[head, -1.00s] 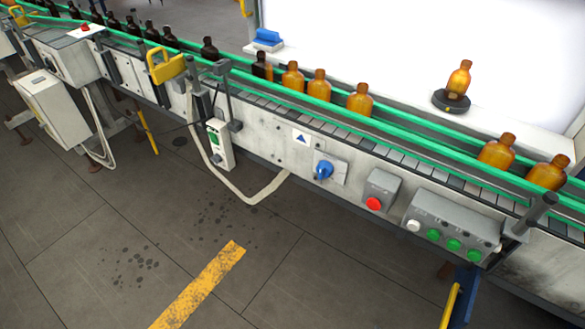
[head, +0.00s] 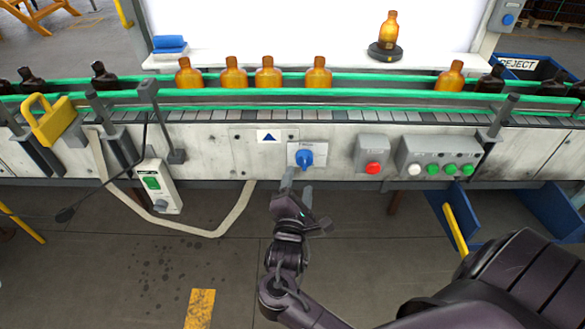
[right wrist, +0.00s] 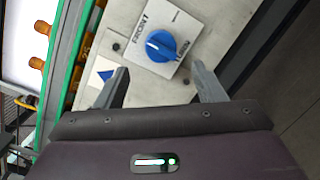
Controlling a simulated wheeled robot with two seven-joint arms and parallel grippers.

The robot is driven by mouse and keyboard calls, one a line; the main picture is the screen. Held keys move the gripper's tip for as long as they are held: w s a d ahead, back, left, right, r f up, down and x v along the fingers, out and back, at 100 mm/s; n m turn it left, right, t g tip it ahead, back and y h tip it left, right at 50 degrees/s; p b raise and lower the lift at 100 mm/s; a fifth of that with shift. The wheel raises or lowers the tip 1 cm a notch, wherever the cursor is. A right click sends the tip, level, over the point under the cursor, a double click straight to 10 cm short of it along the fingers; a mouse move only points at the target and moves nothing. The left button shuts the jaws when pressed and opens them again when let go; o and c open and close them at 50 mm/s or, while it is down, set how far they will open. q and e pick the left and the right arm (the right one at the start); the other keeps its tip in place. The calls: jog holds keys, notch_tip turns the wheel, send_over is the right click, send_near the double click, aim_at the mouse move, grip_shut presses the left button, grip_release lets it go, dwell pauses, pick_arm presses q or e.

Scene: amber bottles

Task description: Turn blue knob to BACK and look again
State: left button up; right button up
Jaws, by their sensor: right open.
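The blue knob (head: 305,158) is on a pale plate on the conveyor's front panel. In the right wrist view the blue knob (right wrist: 161,46) has a white pointer mark on its left side, near the word FRONT. Another label at the right is partly hidden. My right gripper (head: 298,191) is just below and in front of the knob in the head view. Its two fingers (right wrist: 162,84) are spread, with nothing between them, and the knob lies beyond their tips. One amber bottle (head: 389,33) stands on a round black stand (head: 384,53) before the white lit panel. My left gripper is out of view.
A red button box (head: 372,153) and a box with white and green buttons (head: 439,156) are right of the knob. Green rails (head: 400,91) run above, with bottles between them. A hanging cable (head: 232,222) and switch box (head: 159,188) are at left.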

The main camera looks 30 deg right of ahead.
aim_at(303, 165)
jog(key=x, duration=0.5)
jog(key=shift+w+d, duration=0.15)
jog(key=shift+d, duration=0.05)
jog(key=shift+w+d, duration=0.3)
jog(key=shift+w, duration=0.05)
jog(key=shift+c, duration=0.3)
